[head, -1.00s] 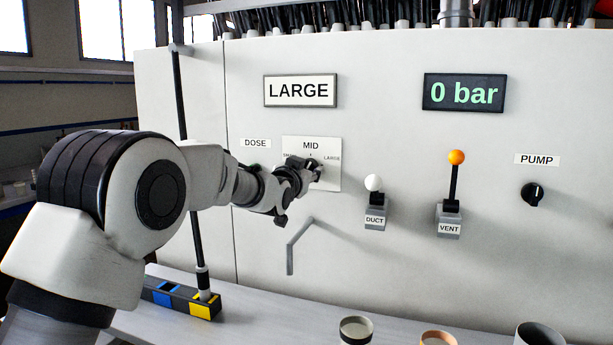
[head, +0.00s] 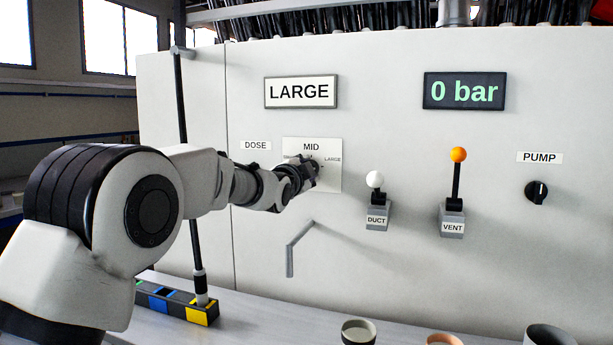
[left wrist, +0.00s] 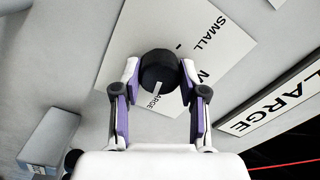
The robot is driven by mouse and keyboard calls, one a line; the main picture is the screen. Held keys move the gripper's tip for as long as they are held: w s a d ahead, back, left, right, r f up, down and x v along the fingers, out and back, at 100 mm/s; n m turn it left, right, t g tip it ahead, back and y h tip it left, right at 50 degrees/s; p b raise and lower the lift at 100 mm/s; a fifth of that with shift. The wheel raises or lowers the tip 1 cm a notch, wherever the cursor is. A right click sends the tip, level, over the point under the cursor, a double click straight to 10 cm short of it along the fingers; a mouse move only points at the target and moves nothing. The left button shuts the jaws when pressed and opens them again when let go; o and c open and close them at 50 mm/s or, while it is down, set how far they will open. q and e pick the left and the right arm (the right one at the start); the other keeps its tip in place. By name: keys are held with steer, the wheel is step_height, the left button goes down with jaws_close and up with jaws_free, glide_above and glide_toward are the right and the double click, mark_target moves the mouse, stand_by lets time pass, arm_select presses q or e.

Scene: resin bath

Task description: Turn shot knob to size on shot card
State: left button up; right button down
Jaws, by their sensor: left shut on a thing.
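The shot card (head: 300,91) on the panel reads LARGE; it also shows in the left wrist view (left wrist: 275,105). Below it, a white dial plate (head: 328,184) next to the DOSE label carries SMALL, MID and LARGE marks. In the left wrist view the round black shot knob (left wrist: 158,68) sits between the fingers of my left gripper (left wrist: 160,78), which is shut on it. The knob's white pointer mark points at LARGE. In the head view my left gripper (head: 312,172) hides most of the knob. My right gripper is not in view.
Right of the dial stand the white-tipped DUCT lever (head: 375,181), the orange-tipped VENT lever (head: 458,156) and the PUMP knob (head: 537,192). A display (head: 464,92) reads 0 bar. Several cups and a colour-marked block (head: 178,304) stand on the shelf below.

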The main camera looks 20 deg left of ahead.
arm_select(q)
steer(key=shift+f+m, duration=0.25)
steer(key=shift+m, duration=0.05)
steer(key=o, duration=0.9)
steer(key=shift+o, duration=1.2)
steer(key=shift+d+r, duration=0.1)
steer(key=shift+r, duration=0.05)
steer(key=s, duration=1.2)
steer(key=shift+a, duration=0.2)
